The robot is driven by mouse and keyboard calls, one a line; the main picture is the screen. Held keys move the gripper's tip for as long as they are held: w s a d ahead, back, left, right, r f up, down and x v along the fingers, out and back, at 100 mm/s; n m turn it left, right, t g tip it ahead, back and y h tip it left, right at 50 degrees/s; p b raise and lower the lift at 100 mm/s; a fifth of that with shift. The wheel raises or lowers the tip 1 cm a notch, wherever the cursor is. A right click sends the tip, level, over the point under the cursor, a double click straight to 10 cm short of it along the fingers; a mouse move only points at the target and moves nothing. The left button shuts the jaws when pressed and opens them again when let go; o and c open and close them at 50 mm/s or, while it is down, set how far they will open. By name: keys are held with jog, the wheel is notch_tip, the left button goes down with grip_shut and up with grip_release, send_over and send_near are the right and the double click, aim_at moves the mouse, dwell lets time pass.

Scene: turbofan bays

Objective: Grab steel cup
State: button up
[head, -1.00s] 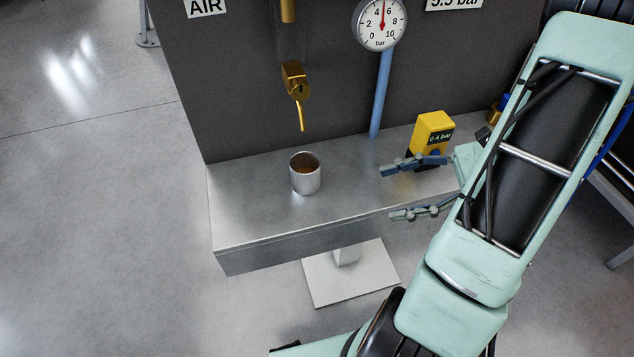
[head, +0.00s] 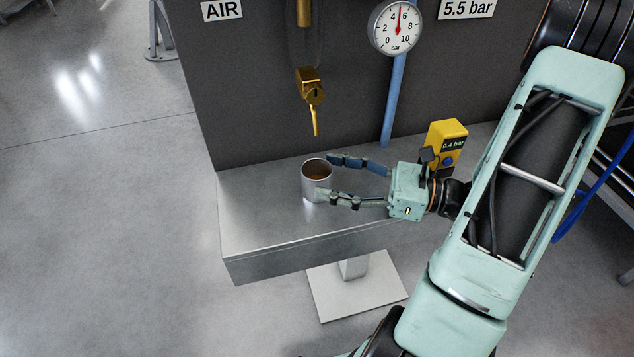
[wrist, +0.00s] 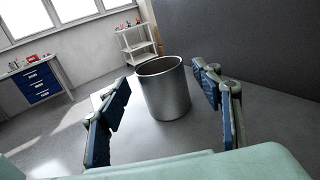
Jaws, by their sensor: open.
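The steel cup (head: 316,182) stands upright on the metal shelf (head: 262,208) below the brass tap, with something brown inside it. My gripper (head: 325,176) is open at the cup's right side, its two fingers pointing left with the tips at the cup. In the wrist view the cup (wrist: 165,90) stands between and ahead of the two blue-padded fingers (wrist: 163,105), with a gap on both sides. No grip on the cup shows.
The brass tap (head: 311,92) hangs above the cup from the dark panel (head: 250,100). A yellow gauge box (head: 446,140) stands on the shelf behind my gripper. The shelf left of the cup is clear.

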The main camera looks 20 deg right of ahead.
aim_at(303, 169)
jog(key=x, duration=0.3)
jog(key=shift+w+a+r, duration=0.15)
jog(key=shift+w+a, duration=0.05)
jog(key=shift+a, duration=0.1)
jog(key=c, duration=1.4)
jog(key=shift+r, duration=0.1)
